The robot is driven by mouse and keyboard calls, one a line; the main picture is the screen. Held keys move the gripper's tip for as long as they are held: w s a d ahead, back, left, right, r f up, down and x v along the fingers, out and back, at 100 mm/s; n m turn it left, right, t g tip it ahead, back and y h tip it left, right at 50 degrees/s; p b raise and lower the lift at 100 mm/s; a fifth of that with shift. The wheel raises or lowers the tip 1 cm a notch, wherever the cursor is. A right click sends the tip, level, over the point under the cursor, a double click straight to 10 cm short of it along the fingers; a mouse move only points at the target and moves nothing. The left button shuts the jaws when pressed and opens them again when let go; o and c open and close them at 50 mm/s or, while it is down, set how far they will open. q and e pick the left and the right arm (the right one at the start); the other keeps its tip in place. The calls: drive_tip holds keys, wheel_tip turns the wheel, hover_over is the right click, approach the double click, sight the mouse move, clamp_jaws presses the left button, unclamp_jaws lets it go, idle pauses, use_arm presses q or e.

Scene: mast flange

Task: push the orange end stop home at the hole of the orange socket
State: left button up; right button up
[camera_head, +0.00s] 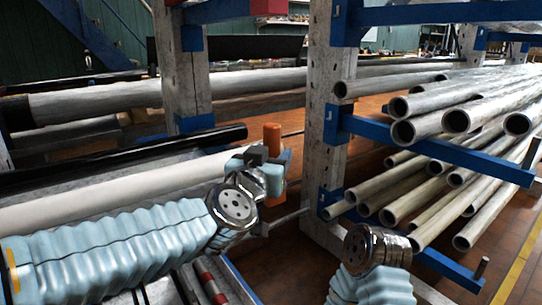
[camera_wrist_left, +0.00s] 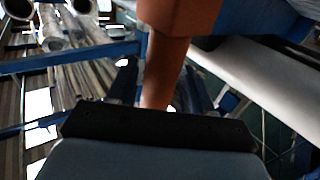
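My left gripper (camera_head: 266,158) is at the orange parts, in the middle of the head view. An upright orange cylinder (camera_head: 272,136), which looks like the end stop, rises beside its fingers. Below it is a second orange piece (camera_head: 279,193), which looks like the socket, partly hidden by the gripper. In the left wrist view the cylinder (camera_wrist_left: 165,72) runs between the dark fingers and meets a wider orange block (camera_wrist_left: 185,14). Whether the fingers touch the cylinder is unclear. The hole and the depth of the end stop are hidden. My right gripper is not visible.
Bare grey pipes (camera_head: 470,115) lie on blue rack arms (camera_head: 440,150) at the right. A scuffed upright post (camera_head: 325,110) stands just right of the orange parts. A long white pipe (camera_head: 110,195) and a black pipe (camera_head: 120,158) lie to the left.

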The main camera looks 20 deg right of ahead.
use_arm(q)
drive_tip(key=shift+o, duration=1.1)
drive_tip(key=p+v, duration=0.1)
drive_tip(key=v, duration=1.3)
drive_tip(key=shift+d, duration=0.1)
